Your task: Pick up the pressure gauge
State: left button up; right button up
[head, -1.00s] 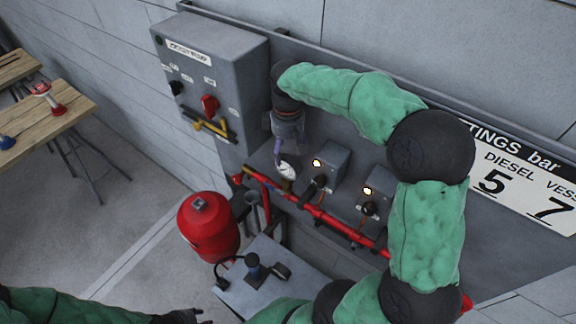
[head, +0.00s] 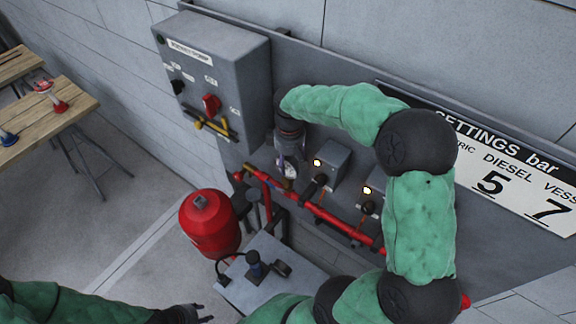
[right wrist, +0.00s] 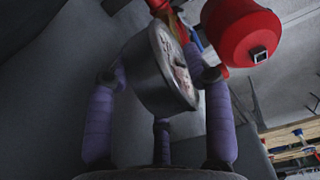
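The pressure gauge (head: 287,170) is a small round gauge with a white face, above the red pipe at the panel. In the right wrist view the gauge (right wrist: 160,72) sits between the purple-wrapped fingers, its face turned to the right. My right gripper (head: 286,158) reaches down over it from above. The right gripper (right wrist: 160,78) has fingers on both sides of the gauge, very close to its rim. I cannot tell whether they press on it. My left gripper (head: 204,314) is at the bottom edge of the head view, its dark fingers apart and empty.
A red pipe (head: 318,213) runs along the panel below two grey switch boxes (head: 331,160). A grey control cabinet (head: 215,75) stands left of my right arm. A red tank (head: 209,224) and a grey cabinet top (head: 270,282) are below. A wooden table (head: 45,120) is far left.

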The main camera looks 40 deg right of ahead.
jog(key=c, duration=0.7)
